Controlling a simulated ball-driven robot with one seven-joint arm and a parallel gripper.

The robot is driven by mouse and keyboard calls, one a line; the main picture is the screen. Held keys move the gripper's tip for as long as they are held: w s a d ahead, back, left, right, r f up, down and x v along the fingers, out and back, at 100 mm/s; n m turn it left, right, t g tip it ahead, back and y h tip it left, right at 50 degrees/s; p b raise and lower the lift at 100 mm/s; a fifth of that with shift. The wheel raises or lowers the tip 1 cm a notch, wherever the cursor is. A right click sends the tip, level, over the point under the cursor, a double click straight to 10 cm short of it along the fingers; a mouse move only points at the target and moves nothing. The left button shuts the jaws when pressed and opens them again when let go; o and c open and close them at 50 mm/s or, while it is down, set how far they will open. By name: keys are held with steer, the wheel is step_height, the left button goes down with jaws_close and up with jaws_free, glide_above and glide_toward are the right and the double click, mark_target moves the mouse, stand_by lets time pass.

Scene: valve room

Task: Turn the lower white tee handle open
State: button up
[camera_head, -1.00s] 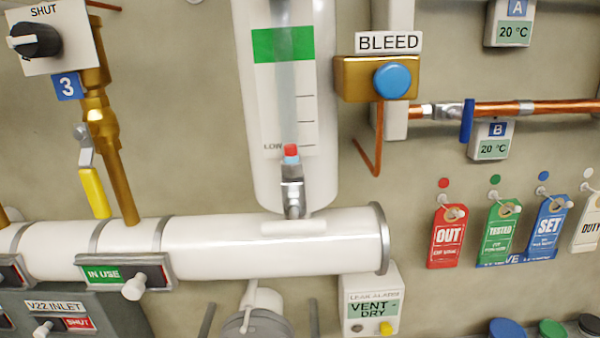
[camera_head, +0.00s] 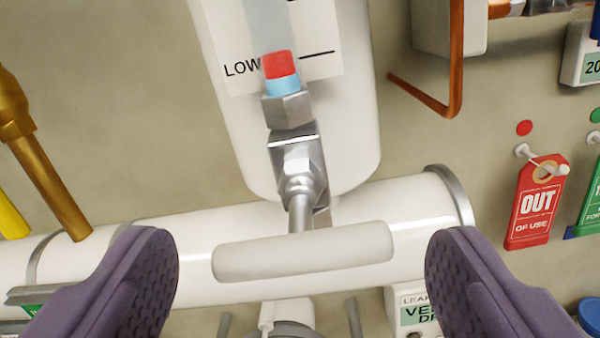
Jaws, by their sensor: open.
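The white tee handle (camera_head: 302,251) lies nearly level across the lower middle of the view, its right end slightly higher. Its metal stem (camera_head: 300,200) runs up to a silver valve body (camera_head: 294,155) under the sight glass, where a red and blue piece (camera_head: 281,72) shows beside the word LOW. My gripper (camera_head: 302,262) is open, with one purple finger on each side of the handle. Gaps show between the handle's ends and both fingers, so nothing is held.
A large white horizontal pipe (camera_head: 405,205) runs behind the handle. A brass pipe (camera_head: 48,185) and yellow lever (camera_head: 12,215) are at left. A red OUT OF USE tag (camera_head: 536,205) hangs at right. A bent copper tube (camera_head: 455,60) is above right, and a VENT DRY box (camera_head: 408,303) below.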

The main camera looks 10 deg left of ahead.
mark_target(301, 271)
steer(key=shift+w+p, duration=0.45)
steer(key=shift+w, duration=1.5)
steer(key=c, duration=1.1)
steer(key=shift+o, duration=0.3)
